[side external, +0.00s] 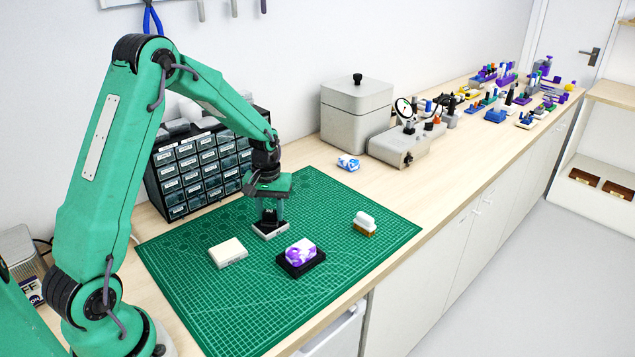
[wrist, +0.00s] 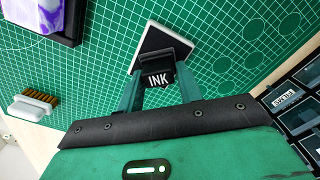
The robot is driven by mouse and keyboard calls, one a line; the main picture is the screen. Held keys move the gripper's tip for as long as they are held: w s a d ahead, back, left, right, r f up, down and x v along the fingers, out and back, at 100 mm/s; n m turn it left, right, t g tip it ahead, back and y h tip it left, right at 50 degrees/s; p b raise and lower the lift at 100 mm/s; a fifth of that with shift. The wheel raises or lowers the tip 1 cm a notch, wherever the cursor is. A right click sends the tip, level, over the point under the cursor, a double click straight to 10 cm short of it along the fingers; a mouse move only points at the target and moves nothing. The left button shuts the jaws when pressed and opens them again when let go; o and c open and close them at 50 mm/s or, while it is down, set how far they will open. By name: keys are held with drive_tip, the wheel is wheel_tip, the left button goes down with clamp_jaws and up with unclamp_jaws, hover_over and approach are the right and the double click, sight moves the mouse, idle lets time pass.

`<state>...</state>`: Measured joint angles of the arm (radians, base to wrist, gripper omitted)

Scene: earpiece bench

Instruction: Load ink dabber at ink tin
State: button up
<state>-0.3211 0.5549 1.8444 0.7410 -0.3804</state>
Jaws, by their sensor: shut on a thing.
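My gripper (side external: 268,208) points down over the mat, its fingers closed on a dark ink dabber. In the wrist view my gripper (wrist: 158,90) has the dabber (wrist: 157,79) between its two fingers, with the label "INK" facing the camera. The ink tin (side external: 270,234) is a low square with a pale rim, directly under the dabber. It also shows in the wrist view as the tin (wrist: 150,32) with a dark inside, partly covered by the dabber. The dabber's lower end is at or just above the tin; I cannot tell whether they touch.
A purple-and-white block (side external: 300,250) sits in a black tray (side external: 302,267). A white block (side external: 228,252) lies to the left and a brush (side external: 365,224) to the right on the green mat (side external: 200,300). A drawer cabinet (side external: 195,168) stands behind. The mat's front is clear.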

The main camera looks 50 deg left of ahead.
sight(270, 210)
drive_tip(key=shift+r, duration=3.5)
drive_tip(key=s+d+r+m, duration=0.3)
drive_tip(key=d+r+m, duration=0.5)
drive_tip(key=d, duration=0.6)
drive_tip(key=shift+d+r, duration=0.2)
drive_tip(key=shift+r, duration=0.4)
